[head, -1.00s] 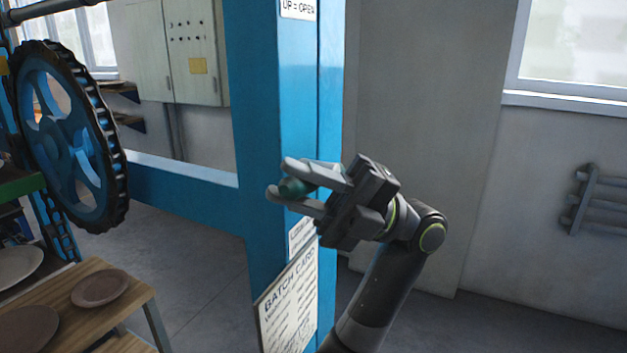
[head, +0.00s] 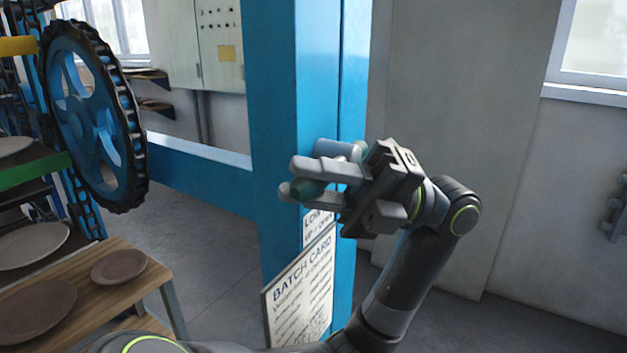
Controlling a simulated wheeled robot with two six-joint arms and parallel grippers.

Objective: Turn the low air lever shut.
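The low air lever shows as a teal knob (head: 307,189) in front of the blue post, in the head view. My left gripper (head: 298,178) has its two fingers on either side of this knob, apparently touching it, so it looks shut on it. The rest of the lever is hidden behind the fingers and gripper body. A grey cylinder (head: 336,148) with a teal piece behind it shows just above the fingers. A partly covered label (head: 317,228), starting "LOW", is on the post below the gripper. My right gripper is not in view.
The blue post (head: 275,120) stands directly behind my gripper. A batch card (head: 300,295) hangs on it below. A wooden table with plates (head: 120,266) and a blue chain wheel (head: 95,115) are at left. Floor to the right is clear.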

